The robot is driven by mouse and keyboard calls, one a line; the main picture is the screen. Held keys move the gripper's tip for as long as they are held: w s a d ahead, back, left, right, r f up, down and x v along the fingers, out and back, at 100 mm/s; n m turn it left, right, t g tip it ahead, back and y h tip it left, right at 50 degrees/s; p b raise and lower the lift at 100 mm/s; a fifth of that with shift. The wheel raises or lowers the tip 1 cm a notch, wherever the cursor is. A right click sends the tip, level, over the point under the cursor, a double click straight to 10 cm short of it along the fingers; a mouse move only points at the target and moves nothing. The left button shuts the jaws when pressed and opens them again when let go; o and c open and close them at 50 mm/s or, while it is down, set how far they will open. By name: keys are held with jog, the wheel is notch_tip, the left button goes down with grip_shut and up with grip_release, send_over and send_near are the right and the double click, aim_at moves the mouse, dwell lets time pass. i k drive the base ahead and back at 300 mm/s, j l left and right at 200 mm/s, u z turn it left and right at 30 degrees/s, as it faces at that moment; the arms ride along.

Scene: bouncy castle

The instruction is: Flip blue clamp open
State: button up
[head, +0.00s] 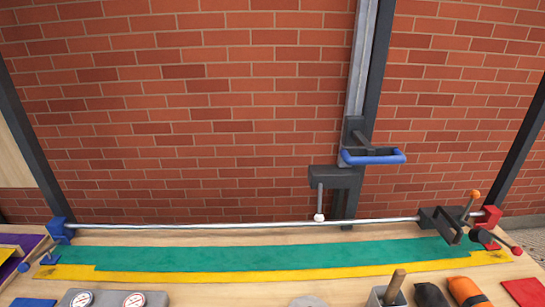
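A blue clamp (60,230) stands at the far left of the bench, at the left end of a long metal rod (240,224). Its dark lever with a blue tip (24,267) slants down toward the front left. I cannot tell whether this clamp is open or shut. A second blue part, a loop-shaped handle (373,158), sits on a dark carriage on the upright metal post, right of centre. My gripper is not in view.
A red clamp (490,217) with a red-tipped lever stands at the rod's right end, beside a dark carriage (438,222) with an orange knob. Green (260,255) and yellow (300,270) strips lie in front, mostly clear. A wooden-handled tool (396,286) and dark and orange items line the front edge.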

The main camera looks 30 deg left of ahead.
aim_at(43, 253)
jog(key=u, duration=2.5)
